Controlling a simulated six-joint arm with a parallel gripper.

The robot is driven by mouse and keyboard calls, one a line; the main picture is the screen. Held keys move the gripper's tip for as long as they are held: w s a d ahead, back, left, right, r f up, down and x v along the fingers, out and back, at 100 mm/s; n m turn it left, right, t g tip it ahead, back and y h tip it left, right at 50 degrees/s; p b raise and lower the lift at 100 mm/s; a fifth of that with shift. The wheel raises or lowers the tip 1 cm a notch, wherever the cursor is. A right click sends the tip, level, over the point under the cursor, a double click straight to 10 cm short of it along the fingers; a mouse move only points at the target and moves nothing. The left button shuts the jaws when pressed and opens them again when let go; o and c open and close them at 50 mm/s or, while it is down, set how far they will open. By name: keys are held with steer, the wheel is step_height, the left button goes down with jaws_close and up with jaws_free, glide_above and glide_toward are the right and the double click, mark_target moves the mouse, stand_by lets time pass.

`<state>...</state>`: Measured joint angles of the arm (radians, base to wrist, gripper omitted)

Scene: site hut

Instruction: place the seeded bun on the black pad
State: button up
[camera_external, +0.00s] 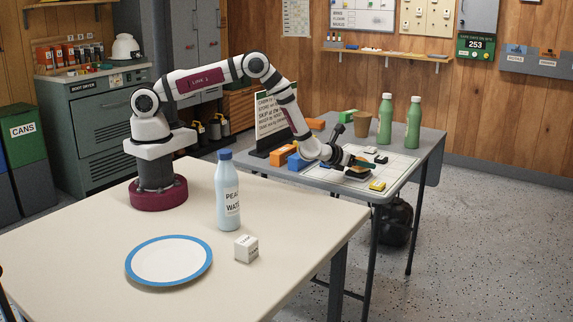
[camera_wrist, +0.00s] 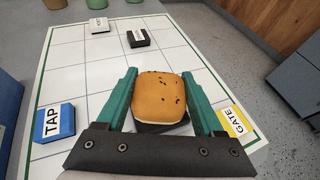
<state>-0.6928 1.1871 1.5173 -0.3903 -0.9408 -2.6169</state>
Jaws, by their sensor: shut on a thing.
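The seeded bun (camera_wrist: 158,95), golden with dark specks on top, sits between the two green fingers of my gripper (camera_wrist: 160,74) in the wrist view. The fingers are shut on its sides. A black flat thing, which looks like the black pad (camera_wrist: 152,128), shows just under the bun's near edge; the bun hides most of it. In the external view my gripper (camera_external: 359,164) is low over the white gridded board, with the bun (camera_external: 355,172) small and partly hidden. I cannot tell whether the bun touches the black surface.
On the gridded board (camera_wrist: 75,75) are a blue TAP block (camera_wrist: 53,122), a yellow GATE block (camera_wrist: 236,121), a black labelled block (camera_wrist: 138,38) and a white block (camera_wrist: 98,25). Green bottles (camera_external: 385,118) and a brown cup (camera_external: 362,124) stand behind. The board's middle squares are clear.

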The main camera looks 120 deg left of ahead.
steer(key=shift+f, duration=0.15)
steer(key=o, duration=1.4)
steer(key=shift+c, duration=0.2)
steer(key=shift+r, duration=0.2)
steer(key=v, duration=1.2)
steer(key=shift+w, duration=0.1)
